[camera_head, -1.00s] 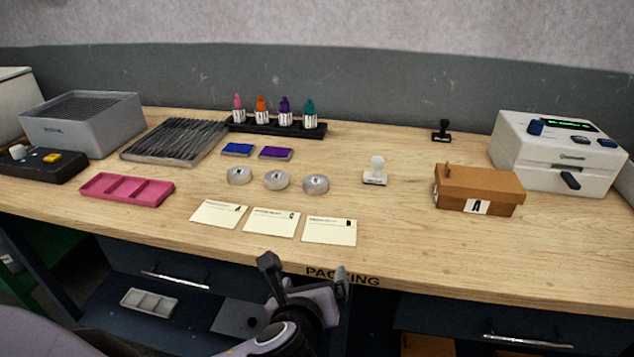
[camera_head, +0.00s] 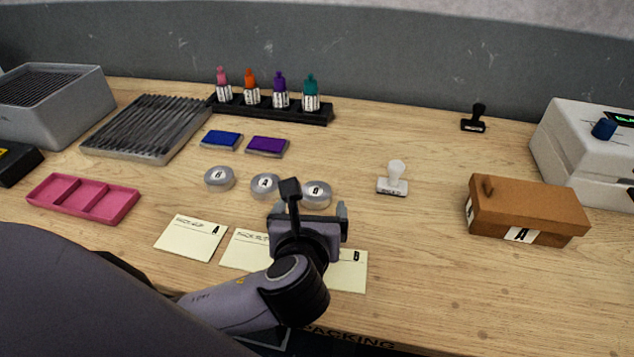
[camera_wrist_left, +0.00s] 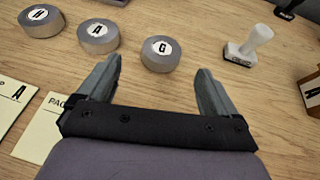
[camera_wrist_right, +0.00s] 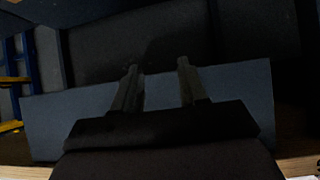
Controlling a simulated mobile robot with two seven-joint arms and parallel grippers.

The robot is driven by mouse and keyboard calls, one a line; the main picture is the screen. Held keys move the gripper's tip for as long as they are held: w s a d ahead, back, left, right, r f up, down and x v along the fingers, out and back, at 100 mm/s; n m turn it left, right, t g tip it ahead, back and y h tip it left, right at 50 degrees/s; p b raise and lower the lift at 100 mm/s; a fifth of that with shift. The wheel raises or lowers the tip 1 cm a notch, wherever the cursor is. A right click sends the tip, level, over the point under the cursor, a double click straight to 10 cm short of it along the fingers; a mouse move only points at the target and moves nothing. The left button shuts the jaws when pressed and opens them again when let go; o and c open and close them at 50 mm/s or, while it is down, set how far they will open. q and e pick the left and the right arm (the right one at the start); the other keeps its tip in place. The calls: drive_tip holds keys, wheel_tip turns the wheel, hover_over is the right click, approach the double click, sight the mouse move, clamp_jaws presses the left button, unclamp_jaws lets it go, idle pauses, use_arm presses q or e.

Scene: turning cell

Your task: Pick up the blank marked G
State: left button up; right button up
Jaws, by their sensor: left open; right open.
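Three round grey blanks stand in a row on the wooden bench. The blank marked G (camera_wrist_left: 161,54) is the right one in the left wrist view; in the head view it is the right one too (camera_head: 317,194), partly behind my gripper. The blank marked A (camera_wrist_left: 98,36) is in the middle and the blank marked H (camera_wrist_left: 41,21) is at the left. My left gripper (camera_wrist_left: 157,75) is open and empty, with the G blank just beyond and between its fingertips, apart from them. My right gripper (camera_wrist_right: 160,70) is open and empty, over a dark blue-grey surface away from the blanks.
Paper cards (camera_head: 191,238) lie in front of the blanks, partly covered by my left arm. A white stamp (camera_head: 393,179) and a brown box (camera_head: 527,208) stand to the right. Blue (camera_head: 222,139) and purple (camera_head: 267,146) ink pads lie behind. A pink tray (camera_head: 83,198) is at the left.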

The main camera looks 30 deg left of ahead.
sight(316, 190)
use_arm(q)
drive_tip(key=x, duration=0.6)
drive_tip(key=shift+w, duration=0.45)
drive_tip(key=shift+c, duration=0.2)
drive_tip(key=shift+r, duration=0.1)
drive_tip(key=c, duration=1.2)
